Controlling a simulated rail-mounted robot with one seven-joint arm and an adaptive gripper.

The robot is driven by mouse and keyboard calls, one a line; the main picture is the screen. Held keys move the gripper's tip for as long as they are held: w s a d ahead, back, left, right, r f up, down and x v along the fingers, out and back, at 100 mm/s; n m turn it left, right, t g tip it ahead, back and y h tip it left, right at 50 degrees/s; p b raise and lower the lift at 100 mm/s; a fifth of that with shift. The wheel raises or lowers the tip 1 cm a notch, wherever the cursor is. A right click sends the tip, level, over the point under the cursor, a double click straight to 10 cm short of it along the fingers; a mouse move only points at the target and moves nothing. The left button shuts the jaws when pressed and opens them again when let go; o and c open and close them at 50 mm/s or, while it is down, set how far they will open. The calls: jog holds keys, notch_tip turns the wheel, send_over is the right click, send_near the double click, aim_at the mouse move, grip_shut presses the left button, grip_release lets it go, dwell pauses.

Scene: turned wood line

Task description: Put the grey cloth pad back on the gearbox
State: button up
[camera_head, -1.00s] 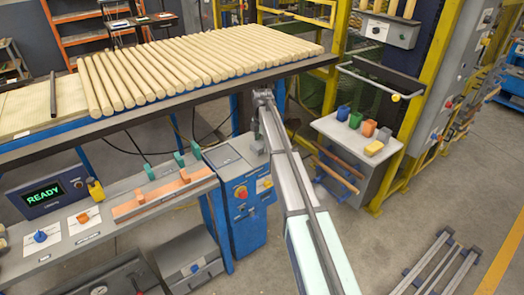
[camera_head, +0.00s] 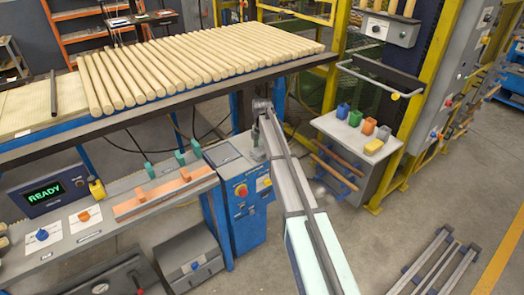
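I cannot make out the grey cloth pad or surely pick out the gearbox. My arm reaches up from the bottom middle, and its end is in front of the table's front edge, beside a blue cabinet (camera_head: 238,205). My gripper (camera_head: 258,152) seems to hang below the arm's end, by the right edge of the cabinet's top. It is small and partly hidden by the arm. I cannot see its fingers clearly or whether they hold anything.
Turned wooden rods (camera_head: 200,65) lie on the long table. A lower bench holds a READY display (camera_head: 43,194), an orange bar (camera_head: 165,194) and knobs. A side stand (camera_head: 340,128) carries coloured blocks. Grey floor is open at the lower right, beside a low rack (camera_head: 440,262).

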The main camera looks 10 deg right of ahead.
aim_at(262, 150)
notch_tip(262, 150, up, 12)
jog(key=b, duration=0.2)
jog(key=shift+r, duration=0.2)
dwell(0.5)
jog(key=shift+c, duration=0.3)
dwell(1.7)
